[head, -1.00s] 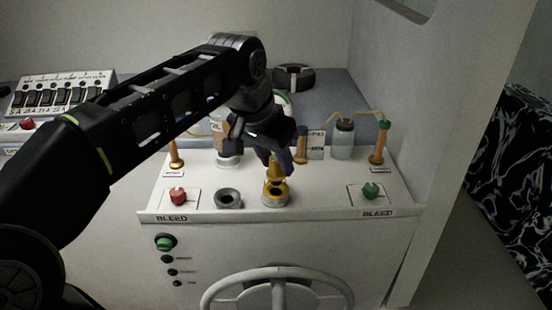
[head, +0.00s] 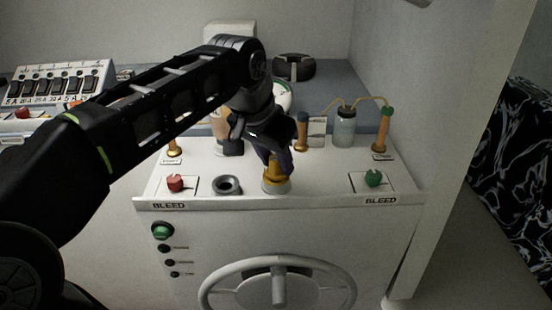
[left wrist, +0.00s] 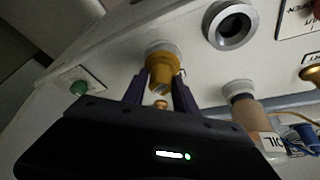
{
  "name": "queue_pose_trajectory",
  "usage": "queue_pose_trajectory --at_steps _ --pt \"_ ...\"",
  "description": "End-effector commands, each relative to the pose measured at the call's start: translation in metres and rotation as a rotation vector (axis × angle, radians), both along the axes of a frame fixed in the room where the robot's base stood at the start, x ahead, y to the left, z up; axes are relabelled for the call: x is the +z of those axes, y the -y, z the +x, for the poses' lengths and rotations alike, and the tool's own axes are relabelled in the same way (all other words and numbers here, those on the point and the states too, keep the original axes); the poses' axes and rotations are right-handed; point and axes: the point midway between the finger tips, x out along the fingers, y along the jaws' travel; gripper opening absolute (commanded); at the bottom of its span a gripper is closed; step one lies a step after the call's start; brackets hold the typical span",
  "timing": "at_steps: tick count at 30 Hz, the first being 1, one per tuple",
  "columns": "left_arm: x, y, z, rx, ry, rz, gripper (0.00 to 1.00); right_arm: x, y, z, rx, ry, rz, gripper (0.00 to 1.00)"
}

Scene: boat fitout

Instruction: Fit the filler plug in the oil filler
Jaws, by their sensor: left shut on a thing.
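The filler plug (head: 274,174) is a yellow, brass-coloured piece on the white console top. My left gripper (head: 277,164) comes from above and is shut on it. The plug stands upright in or on a pale round collar (head: 275,188), which appears to be the oil filler; how deep it sits is hidden. In the left wrist view the plug (left wrist: 163,70) is between the two dark fingers, and the pale collar (left wrist: 162,47) shows just beyond it. My right gripper is not in view.
An open grey ring fitting (head: 227,185) is left of the plug. Red (head: 175,183) and green (head: 373,178) bleed knobs flank them. Brass-based handles, including one at right (head: 382,132), and a clear bottle (head: 344,128) stand behind. A steering wheel (head: 278,283) is on the front. An OIL bottle (left wrist: 246,112) is near the gripper.

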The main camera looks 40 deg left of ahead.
Motion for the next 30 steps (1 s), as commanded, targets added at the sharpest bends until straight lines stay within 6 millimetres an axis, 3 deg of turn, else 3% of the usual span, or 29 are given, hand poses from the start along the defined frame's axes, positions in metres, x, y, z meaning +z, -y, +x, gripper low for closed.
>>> queue_pose_trajectory --at_steps 8,9,17,26,30 --pt "0.0 0.0 0.0 0.0 0.0 0.0 0.0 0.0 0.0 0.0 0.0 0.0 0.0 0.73" --pt "0.0 0.0 0.0 0.0 0.0 0.0 0.38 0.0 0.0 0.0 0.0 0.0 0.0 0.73" --pt "0.0 0.0 0.0 0.0 0.0 0.0 0.59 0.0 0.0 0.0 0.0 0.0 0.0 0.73" --pt "0.001 0.0 0.0 0.0 0.001 0.0 0.6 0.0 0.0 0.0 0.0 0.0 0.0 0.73" --pt "0.01 0.0 -0.004 0.0 0.002 0.0 0.6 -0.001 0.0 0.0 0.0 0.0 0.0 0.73"
